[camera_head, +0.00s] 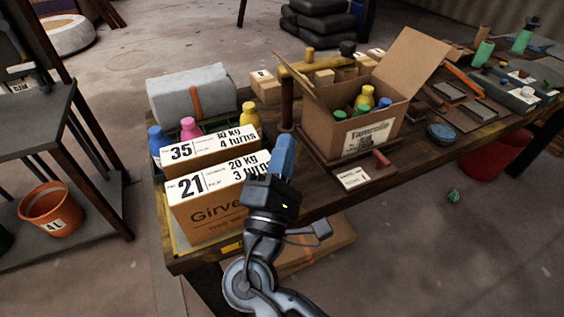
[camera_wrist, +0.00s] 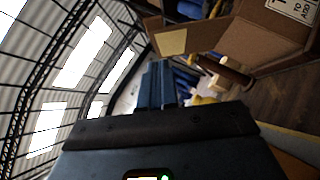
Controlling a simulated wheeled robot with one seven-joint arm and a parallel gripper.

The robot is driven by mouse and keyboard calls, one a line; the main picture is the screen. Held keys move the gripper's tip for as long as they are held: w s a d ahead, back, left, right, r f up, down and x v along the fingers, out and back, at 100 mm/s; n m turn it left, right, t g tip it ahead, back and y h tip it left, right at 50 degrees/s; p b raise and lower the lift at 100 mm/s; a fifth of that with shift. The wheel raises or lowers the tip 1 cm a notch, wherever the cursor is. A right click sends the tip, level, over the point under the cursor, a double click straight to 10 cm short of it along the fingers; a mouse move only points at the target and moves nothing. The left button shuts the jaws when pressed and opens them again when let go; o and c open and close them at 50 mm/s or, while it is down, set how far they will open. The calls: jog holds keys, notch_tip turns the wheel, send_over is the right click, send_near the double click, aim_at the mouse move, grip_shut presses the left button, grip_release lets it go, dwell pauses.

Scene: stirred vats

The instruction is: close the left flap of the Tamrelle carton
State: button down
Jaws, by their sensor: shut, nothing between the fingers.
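The Tamrelle carton (camera_head: 348,139) stands open on the bench, with bottles with green, yellow and blue caps inside. Its left flap (camera_head: 292,82) stands up, tilted out to the left and seen nearly edge-on. Its right flap (camera_head: 414,62) stands up and leans outward. My gripper (camera_head: 285,145) has blue fingers, shut and empty, in front of and to the left of the carton, apart from it. In the wrist view the shut fingers (camera_wrist: 156,85) point toward a cardboard carton (camera_wrist: 277,32) at upper right; I cannot tell which flap shows there.
Two labelled boxes, marked 35 (camera_head: 208,150) and 21 (camera_head: 215,205), stand left of my gripper.

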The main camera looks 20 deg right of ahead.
aim_at(313, 92)
jog(key=w+d+r, duration=0.1)
jog(key=w+d+r+p, duration=0.1)
jog(key=d, duration=0.1)
jog(key=w+d+r, duration=0.1)
jog(key=d, duration=0.1)
jog(key=shift+w+r+p, duration=0.1)
jog(key=shift+r+p, duration=0.2)
jog(key=shift+d+r, duration=0.3)
jog(key=shift+d, duration=0.2)
jog(key=shift+w, duration=0.1)
